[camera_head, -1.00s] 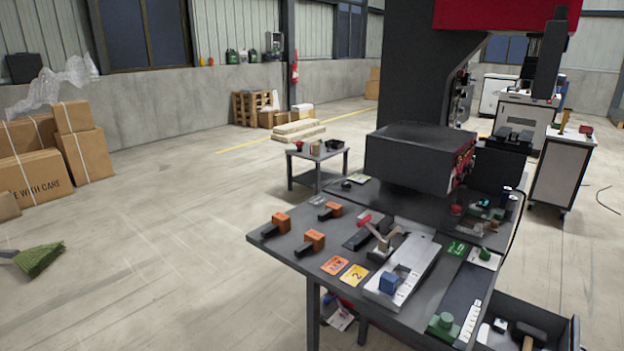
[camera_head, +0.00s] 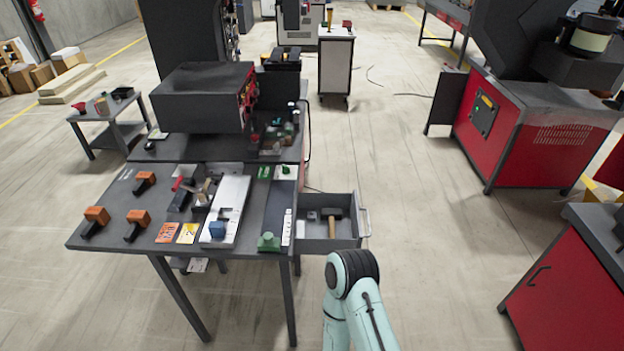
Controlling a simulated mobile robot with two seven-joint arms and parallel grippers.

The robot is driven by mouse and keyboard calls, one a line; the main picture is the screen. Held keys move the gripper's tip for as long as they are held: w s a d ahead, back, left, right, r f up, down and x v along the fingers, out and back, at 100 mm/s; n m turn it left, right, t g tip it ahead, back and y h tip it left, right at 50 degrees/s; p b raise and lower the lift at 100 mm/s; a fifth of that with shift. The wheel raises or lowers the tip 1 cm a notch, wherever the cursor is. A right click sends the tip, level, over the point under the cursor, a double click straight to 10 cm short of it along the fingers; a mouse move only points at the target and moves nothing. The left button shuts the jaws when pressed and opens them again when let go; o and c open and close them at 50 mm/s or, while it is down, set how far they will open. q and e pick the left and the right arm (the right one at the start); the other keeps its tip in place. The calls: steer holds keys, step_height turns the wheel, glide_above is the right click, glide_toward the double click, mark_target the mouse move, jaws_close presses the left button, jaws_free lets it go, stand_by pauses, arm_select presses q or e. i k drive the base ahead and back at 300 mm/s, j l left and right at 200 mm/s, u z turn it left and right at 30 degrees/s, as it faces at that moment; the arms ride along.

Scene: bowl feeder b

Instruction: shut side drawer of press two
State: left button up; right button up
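The side drawer (camera_head: 345,241) stands pulled out from the right side of the dark work table (camera_head: 140,243). Its metal handle (camera_head: 366,222) is on its right end. A hammer (camera_head: 332,222) and small items lie inside it. Neither gripper shows in this view.
Orange-and-black tools (camera_head: 138,225), a blue block (camera_head: 217,229) and a green knob part (camera_head: 268,242) are on the table. Red machines (camera_head: 540,140) and a red cabinet (camera_head: 570,285) stand to the right. Open floor lies right of the drawer.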

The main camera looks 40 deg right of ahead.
mark_target(348, 231)
steer(key=k+l+z, duration=0.25)
steer(key=l, duration=0.35)
steer(key=k+l+z, duration=0.1)
steer(key=l+z, duration=0.15)
steer(key=l, duration=0.35)
steer(key=l+z, duration=0.3)
steer(key=l, duration=0.3)
steer(key=k, duration=0.05)
